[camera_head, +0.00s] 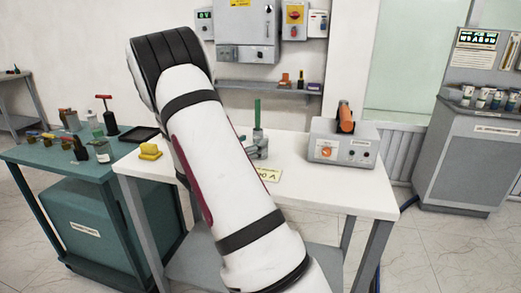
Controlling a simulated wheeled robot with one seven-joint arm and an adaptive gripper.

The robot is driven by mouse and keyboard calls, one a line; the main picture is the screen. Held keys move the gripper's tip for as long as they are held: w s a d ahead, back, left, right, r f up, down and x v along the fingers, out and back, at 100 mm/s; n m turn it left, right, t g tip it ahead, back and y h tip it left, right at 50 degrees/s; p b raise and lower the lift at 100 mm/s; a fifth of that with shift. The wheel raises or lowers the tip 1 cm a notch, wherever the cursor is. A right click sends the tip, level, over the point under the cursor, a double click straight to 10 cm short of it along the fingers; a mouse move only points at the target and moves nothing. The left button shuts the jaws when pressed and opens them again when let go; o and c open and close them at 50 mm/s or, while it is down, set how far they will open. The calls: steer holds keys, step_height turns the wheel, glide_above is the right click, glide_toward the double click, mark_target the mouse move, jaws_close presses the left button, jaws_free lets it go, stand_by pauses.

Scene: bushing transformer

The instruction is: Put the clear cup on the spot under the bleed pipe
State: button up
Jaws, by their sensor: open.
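A small clear, greyish container (103,151) stands near the front right edge of the green table at left. It may be the clear cup, but it is too small to tell. A grey fitting with an upright green rod (258,113) stands on the white table, partly hidden behind my arm. I cannot make out a bleed pipe or a marked spot under one. My white arm link crosses the middle of the view, and my gripper does not show.
The green table (40,156) carries several bottles and small parts. A grey cabinet (467,150) stands at right.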

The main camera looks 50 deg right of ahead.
steer(key=shift+s+d, duration=0.1)
steer(key=shift+d, duration=2.3)
steer(key=c, duration=1.4)
